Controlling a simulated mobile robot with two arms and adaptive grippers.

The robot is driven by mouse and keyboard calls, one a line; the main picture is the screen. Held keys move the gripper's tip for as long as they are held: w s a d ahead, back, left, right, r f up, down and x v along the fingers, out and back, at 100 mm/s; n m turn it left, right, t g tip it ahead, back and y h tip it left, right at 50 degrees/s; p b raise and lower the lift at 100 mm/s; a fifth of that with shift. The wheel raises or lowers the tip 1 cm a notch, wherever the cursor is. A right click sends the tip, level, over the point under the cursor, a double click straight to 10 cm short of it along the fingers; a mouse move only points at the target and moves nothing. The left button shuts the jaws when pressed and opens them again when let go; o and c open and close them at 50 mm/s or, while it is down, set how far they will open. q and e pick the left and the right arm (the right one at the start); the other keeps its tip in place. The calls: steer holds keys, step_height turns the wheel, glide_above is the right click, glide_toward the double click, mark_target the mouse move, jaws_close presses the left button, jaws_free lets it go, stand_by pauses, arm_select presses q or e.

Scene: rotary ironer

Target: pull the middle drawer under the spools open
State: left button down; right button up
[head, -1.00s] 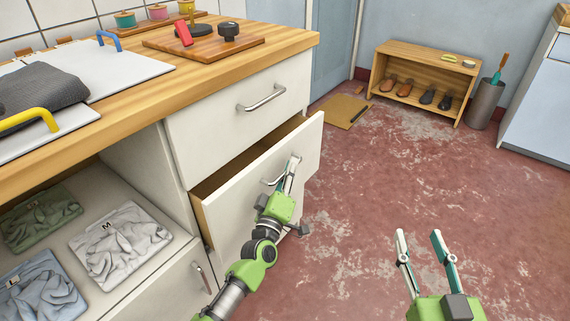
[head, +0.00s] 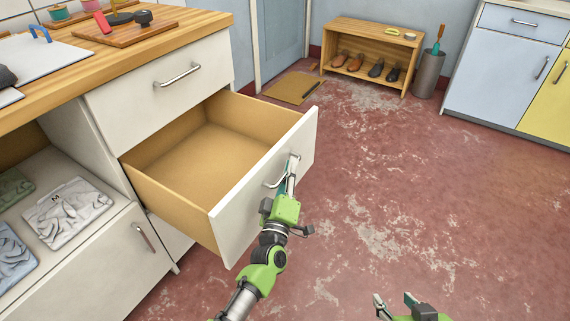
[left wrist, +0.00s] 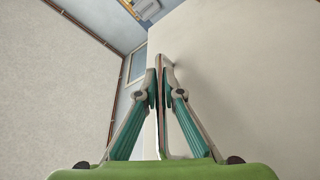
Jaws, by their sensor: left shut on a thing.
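The middle drawer (head: 264,185) stands well out from the white cabinet, and its bare wooden inside shows empty. My left gripper (head: 293,165) is shut on the drawer's metal handle (head: 271,184) at the front. My right gripper (head: 395,298) is empty and open over the floor at the bottom edge. The spools (head: 59,12) stand on the counter at the top left, partly cut off.
The drawer above (head: 160,85) is shut. An open shelf with folded shirts (head: 68,212) lies left of the pulled drawer. A wooden shoe rack (head: 372,40) and a grey bin (head: 428,75) stand at the back. The red floor (head: 440,190) to the right is clear.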

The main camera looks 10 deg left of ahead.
arm_select(q)
steer(key=shift+s+d+f, duration=0.1)
steer(key=shift+s+d, duration=0.1)
steer(key=shift+d, duration=0.1)
arm_select(e)
steer(key=shift+s+d+f, duration=0.2)
steer(key=shift+s+d, duration=0.1)
steer(key=shift+s, duration=0.05)
arm_select(q)
steer(key=c, duration=2.4)
jaws_free()
steer(key=shift+c, duration=0.2)
steer(key=v, duration=1.2)
